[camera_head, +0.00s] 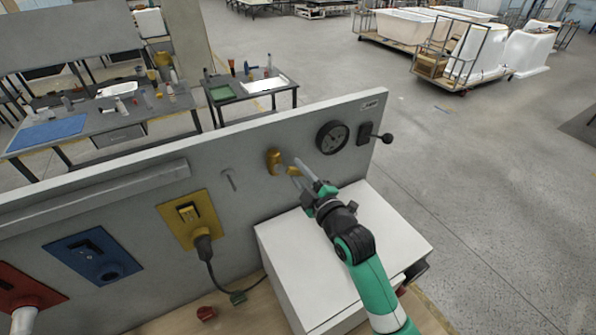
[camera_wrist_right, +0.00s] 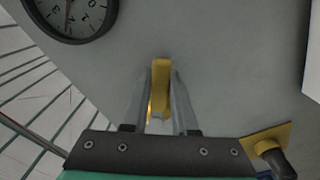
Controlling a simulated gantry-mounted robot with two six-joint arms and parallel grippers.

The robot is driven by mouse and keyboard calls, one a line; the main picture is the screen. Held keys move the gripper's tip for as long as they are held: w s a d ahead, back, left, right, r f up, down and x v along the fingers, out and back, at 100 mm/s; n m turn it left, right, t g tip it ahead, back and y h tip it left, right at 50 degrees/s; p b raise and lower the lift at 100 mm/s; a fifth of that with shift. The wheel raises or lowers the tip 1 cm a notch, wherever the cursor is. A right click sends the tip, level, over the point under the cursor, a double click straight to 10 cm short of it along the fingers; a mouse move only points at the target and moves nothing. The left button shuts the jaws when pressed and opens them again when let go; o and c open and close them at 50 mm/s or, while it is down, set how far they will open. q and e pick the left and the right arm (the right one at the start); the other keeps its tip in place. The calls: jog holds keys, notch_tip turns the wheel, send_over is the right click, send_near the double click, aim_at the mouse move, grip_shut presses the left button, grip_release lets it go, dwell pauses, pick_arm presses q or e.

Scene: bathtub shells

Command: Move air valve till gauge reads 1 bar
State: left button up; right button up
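The round black gauge (camera_head: 332,137) is on the upper right of the grey panel. Part of its dial also shows in the right wrist view (camera_wrist_right: 72,14), where a thin needle points down; I cannot read its value surely. The yellow air valve (camera_head: 273,157) sits on the panel left of the gauge. My right gripper (camera_head: 299,167) reaches it from the front right. In the right wrist view, the valve's yellow handle (camera_wrist_right: 161,78) stands between my two fingers, very close to both. I cannot tell whether they press on it. My left gripper is out of view.
Yellow (camera_head: 188,220), blue (camera_head: 92,254) and red (camera_head: 22,285) sockets line the panel's left. A white box (camera_head: 378,225) lies below my right arm. Tables and bathtub carts stand farther back.

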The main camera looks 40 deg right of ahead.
grip_shut()
jog(key=shift+a, duration=0.1)
dwell(1.0)
